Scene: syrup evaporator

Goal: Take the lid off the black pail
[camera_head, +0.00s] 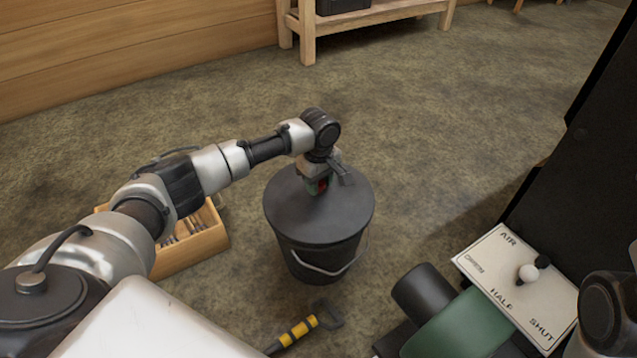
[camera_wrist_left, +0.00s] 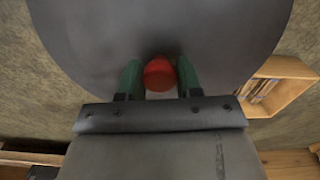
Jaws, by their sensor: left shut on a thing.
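The black pail (camera_head: 310,262) stands upright on the floor with its wire handle hanging down at the front. Its flat dark lid (camera_head: 290,208) covers the top of the pail. My left gripper (camera_head: 320,186) points down over the middle of the lid. In the left wrist view its green fingers are shut on a red knob (camera_wrist_left: 159,75) at the middle of the lid (camera_wrist_left: 215,35). In the head view the gripper hides most of the knob. I cannot tell whether the lid is lifted at all. My right gripper is not clearly in view.
A wooden box (camera_head: 192,247) with things in it stands left of the pail. A yellow-and-black handled tool (camera_head: 305,325) lies in front. A lever plate (camera_head: 515,285) marked AIR, HALF and SHUT is at right. A wooden bench (camera_head: 375,18) stands behind; the floor between is clear.

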